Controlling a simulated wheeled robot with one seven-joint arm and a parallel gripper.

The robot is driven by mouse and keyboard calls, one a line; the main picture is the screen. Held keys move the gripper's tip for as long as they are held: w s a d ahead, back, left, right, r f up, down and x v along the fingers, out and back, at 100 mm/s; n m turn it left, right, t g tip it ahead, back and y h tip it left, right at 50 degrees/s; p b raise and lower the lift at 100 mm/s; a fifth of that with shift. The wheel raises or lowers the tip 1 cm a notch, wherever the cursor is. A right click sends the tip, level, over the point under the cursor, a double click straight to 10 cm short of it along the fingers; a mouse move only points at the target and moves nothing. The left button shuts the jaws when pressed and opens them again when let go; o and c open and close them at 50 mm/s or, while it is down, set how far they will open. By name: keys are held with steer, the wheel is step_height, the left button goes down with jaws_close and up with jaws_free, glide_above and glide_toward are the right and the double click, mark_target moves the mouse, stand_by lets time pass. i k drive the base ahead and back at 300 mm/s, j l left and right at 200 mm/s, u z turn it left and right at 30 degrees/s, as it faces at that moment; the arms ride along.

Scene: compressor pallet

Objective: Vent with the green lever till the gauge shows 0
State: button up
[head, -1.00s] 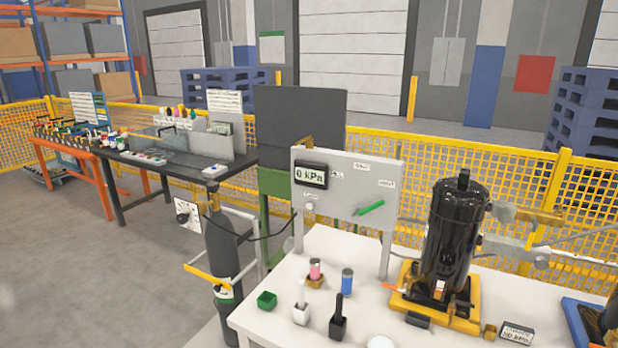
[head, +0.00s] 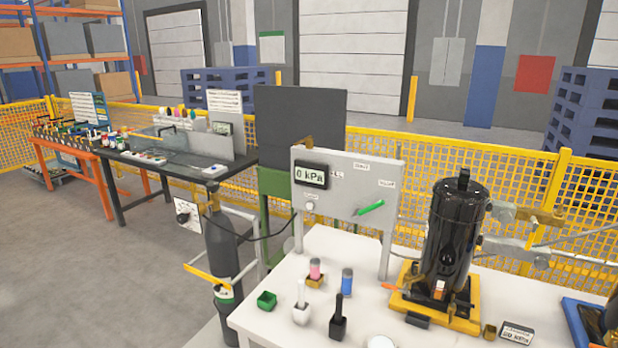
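The green lever (head: 370,207) is on the light grey upright panel (head: 344,204) in the head view, tilted up to the right. The gauge (head: 311,174) at the panel's upper left is a dark-framed display that reads 0 kPa. Small labels on the panel are too small to read. The black cylindrical tank (head: 454,235) stands upright on a yellow base to the right of the panel. I cannot make out my gripper in this view, nor anything touching the lever.
The white table (head: 300,255) holds a green cup (head: 267,300), a blue-banded container (head: 346,281) and a black-handled tool (head: 338,317). A small display (head: 516,333) sits at the right front. A dark gas cylinder (head: 222,250) stands left of the table. Yellow mesh fencing runs behind.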

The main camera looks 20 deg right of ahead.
mark_target(369, 207)
steer(key=i+z, duration=0.3)
steer(key=i, duration=0.15)
steer(key=i+j+z, duration=0.25)
steer(key=i, duration=0.15)
steer(key=i+j+z, duration=0.3)
steer(key=i, duration=0.15)
steer(key=l, duration=0.1)
